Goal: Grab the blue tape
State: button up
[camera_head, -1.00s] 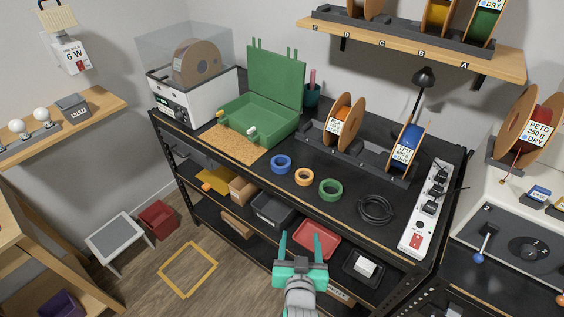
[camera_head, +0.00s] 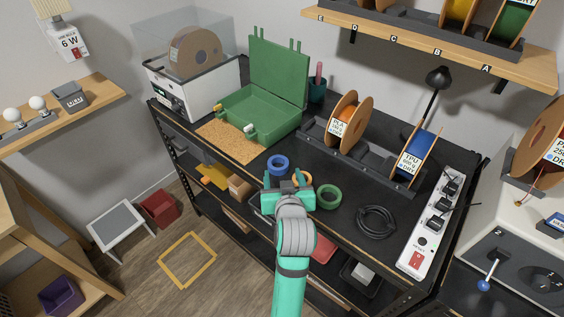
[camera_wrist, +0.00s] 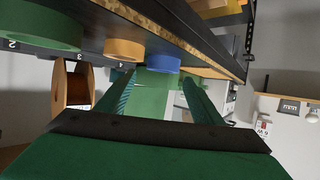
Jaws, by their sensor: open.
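The blue tape (camera_head: 271,167) lies flat on the black bench top (camera_head: 240,172), in front of the green case. My gripper (camera_head: 285,180) is open and empty at the bench's front edge. In the head view its fingers reach up towards the blue tape and stop close to it. In the wrist view the blue tape (camera_wrist: 160,64) appears just beyond the two fingertips (camera_wrist: 158,78), roughly centred between them. I cannot tell the exact gap. The wrist picture is turned over, with the bench at the top.
An orange tape (camera_head: 305,179) lies right beside the gripper, partly hidden by it. A green tape (camera_head: 328,206) lies further right, then a black cable coil (camera_head: 376,221). The green case (camera_head: 262,118) stands open behind. A spool rack (camera_head: 378,172) is at the back right.

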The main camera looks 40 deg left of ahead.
aim_at(277, 161)
jog(key=shift+w+a+f, duration=0.25)
jog(key=shift+a, duration=0.1)
jog(key=shift+a+f, duration=0.15)
jog(key=shift+a, duration=0.35)
jog(key=shift+a+f, duration=0.15)
jog(key=shift+a, duration=0.35)
jog(key=x, duration=0.4)
jog(key=shift+w+d+f, duration=0.1)
jog(key=shift+w, duration=0.5)
jog(key=shift+c, duration=0.6)
jog(key=c, duration=0.7)
